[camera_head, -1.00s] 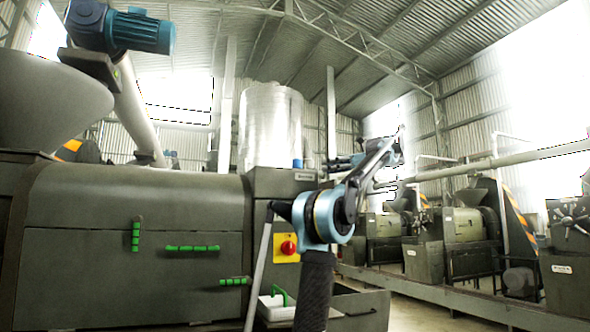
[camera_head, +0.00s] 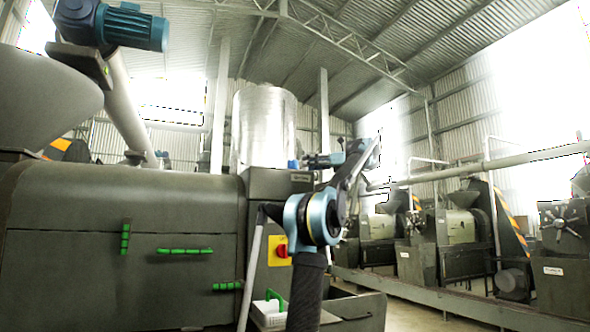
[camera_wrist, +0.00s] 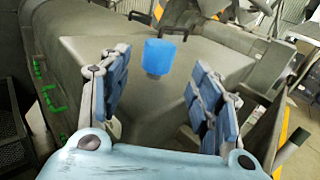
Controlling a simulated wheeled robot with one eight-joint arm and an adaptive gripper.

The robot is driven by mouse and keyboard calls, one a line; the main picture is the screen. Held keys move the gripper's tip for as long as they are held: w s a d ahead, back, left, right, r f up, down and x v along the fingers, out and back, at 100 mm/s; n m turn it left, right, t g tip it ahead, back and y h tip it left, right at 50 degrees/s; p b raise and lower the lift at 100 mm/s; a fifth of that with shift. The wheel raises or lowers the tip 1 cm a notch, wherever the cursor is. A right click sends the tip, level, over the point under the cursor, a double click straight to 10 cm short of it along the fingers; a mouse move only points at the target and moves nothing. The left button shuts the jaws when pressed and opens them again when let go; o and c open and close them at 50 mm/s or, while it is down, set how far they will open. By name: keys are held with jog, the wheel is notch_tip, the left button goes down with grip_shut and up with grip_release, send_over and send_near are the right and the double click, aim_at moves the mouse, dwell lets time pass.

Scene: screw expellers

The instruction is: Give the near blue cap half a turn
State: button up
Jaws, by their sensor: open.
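One blue cap (camera_wrist: 159,57) stands upright on the flat top of the grey machine (camera_wrist: 130,105). In the wrist view it appears between my two fingertips (camera_wrist: 158,66) and a little beyond them. My gripper is open, with padded fingers spread wide on either side and nothing between the pads. In the head view the cap (camera_head: 293,164) is a small blue shape at the machine's top right corner, with my gripper (camera_head: 308,161) just right of it. I cannot tell whether any finger touches it. No second blue cap is visible.
A shiny metal cylinder (camera_head: 263,127) rises behind the cap. A red knob on a yellow plate (camera_head: 280,251) and green handles (camera_head: 185,251) are on the machine's front. An open tray (camera_head: 350,308) juts out below. More presses (camera_head: 460,245) stand at the right.

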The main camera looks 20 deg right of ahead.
aim_at(296, 164)
jog(key=x, duration=0.6)
jog(key=shift+w+a, duration=0.2)
jog(key=shift+a, duration=0.15)
jog(key=c, duration=1.1)
